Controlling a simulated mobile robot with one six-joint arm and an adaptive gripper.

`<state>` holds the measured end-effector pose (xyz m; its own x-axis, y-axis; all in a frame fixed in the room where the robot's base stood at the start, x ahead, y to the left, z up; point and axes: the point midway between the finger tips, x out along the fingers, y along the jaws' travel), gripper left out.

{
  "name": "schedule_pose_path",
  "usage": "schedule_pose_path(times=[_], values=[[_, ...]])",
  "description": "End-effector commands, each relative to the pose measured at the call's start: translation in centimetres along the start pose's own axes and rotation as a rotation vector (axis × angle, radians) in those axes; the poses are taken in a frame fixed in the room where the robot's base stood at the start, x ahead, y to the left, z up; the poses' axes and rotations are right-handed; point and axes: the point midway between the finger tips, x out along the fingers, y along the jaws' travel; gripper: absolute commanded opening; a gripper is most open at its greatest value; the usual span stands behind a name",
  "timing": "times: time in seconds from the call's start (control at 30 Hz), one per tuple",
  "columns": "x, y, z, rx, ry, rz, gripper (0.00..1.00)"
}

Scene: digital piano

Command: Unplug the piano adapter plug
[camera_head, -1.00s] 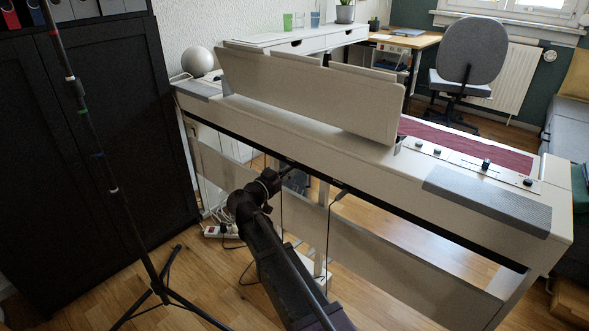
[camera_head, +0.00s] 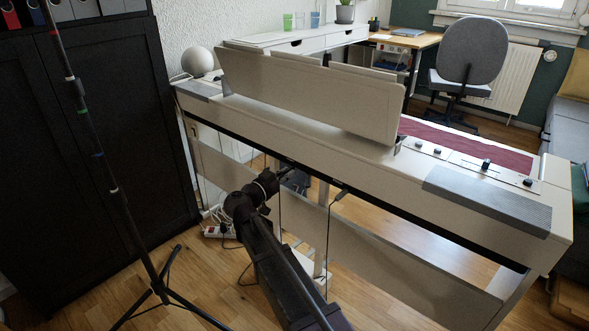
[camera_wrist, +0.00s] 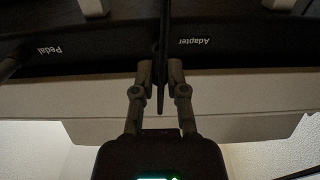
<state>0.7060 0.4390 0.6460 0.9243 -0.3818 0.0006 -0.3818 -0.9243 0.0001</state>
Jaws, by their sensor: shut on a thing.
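The piano (camera_head: 390,180) stands across the head view with its back side towards me. My gripper (camera_head: 287,170) is under its rear edge, left of the middle. In the wrist view my gripper (camera_wrist: 161,76) is shut on the thin dark adapter plug (camera_wrist: 161,62), held upright between the fingers. The plug is beside the upside-down "Adapter" label on the dark socket strip (camera_wrist: 100,42). Its dark cable (camera_head: 281,220) hangs down in the head view. The socket is hidden, so I cannot tell whether the plug is seated in it.
Another plug (camera_wrist: 10,64) sits by the "Pedal" label at the left of the wrist view. A second plug with a hanging cable (camera_head: 338,195) shows right of my gripper. A black tripod stand (camera_head: 112,190), a black cabinet (camera_head: 80,150) and a power strip (camera_head: 222,231) are at left.

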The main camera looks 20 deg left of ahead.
Motion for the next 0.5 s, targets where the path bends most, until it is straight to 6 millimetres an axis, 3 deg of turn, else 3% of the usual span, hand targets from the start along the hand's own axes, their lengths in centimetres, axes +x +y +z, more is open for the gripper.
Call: schedule_pose_path(times=[0.5], values=[[-1.8,0.1,0.0,0.0,0.0,0.001,0.0]])
